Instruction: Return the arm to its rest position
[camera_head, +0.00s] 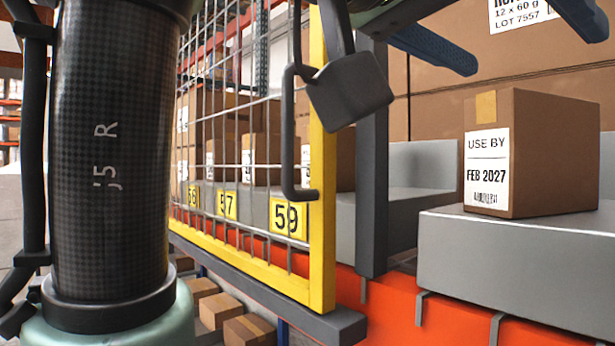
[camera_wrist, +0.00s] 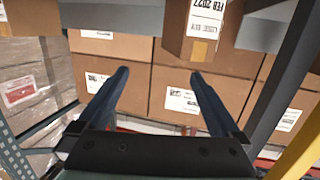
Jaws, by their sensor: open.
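My gripper (camera_head: 537,52) is in the upper right of the head view, where its two dark blue fingers reach in from the top edge. In the wrist view my gripper (camera_wrist: 160,73) shows both fingers spread wide, with nothing between them. It is open and empty. My arm stands large at the left of the head view and hides what is behind it. The arm's remaining links are mostly out of frame.
A "USE BY FEB 2027" carton (camera_head: 535,155) sits on a grey weigher platform (camera_head: 520,265); the carton also shows in the wrist view (camera_wrist: 192,30). A yellow-framed mesh gate (camera_head: 318,200) with a dark handle stands beside my arm. Large stacked cartons (camera_wrist: 120,85) lie beyond the fingers.

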